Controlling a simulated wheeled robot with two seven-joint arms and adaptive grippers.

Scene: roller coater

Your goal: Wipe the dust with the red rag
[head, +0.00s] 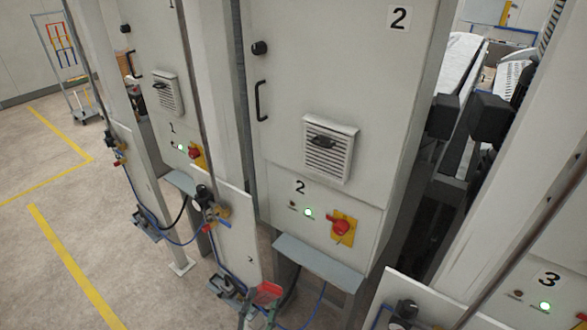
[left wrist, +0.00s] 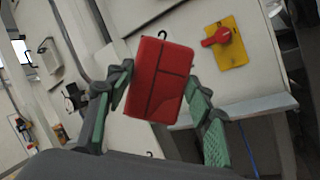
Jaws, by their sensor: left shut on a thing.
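The red rag (head: 268,292) is at the bottom of the head view, in front of the lower part of cabinet 2. In the left wrist view the rag (left wrist: 160,80) looks like a folded rectangular pad with dark crease lines. My left gripper (head: 255,305) is shut on the rag, with one finger on each side of it in the left wrist view (left wrist: 159,84). The rag is held up in the air, apart from the cabinet. A dark patch lies on the louvred vent (head: 328,158) of cabinet 2; I cannot tell if it is dust. My right gripper is not in view.
Cabinet 2 (head: 345,60) has a black handle (head: 261,101), a red switch on a yellow plate (head: 342,227) and a protruding grey shelf (head: 318,258). Posts, valves and blue hoses stand to the left. The floor (head: 60,180) at far left is mostly clear.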

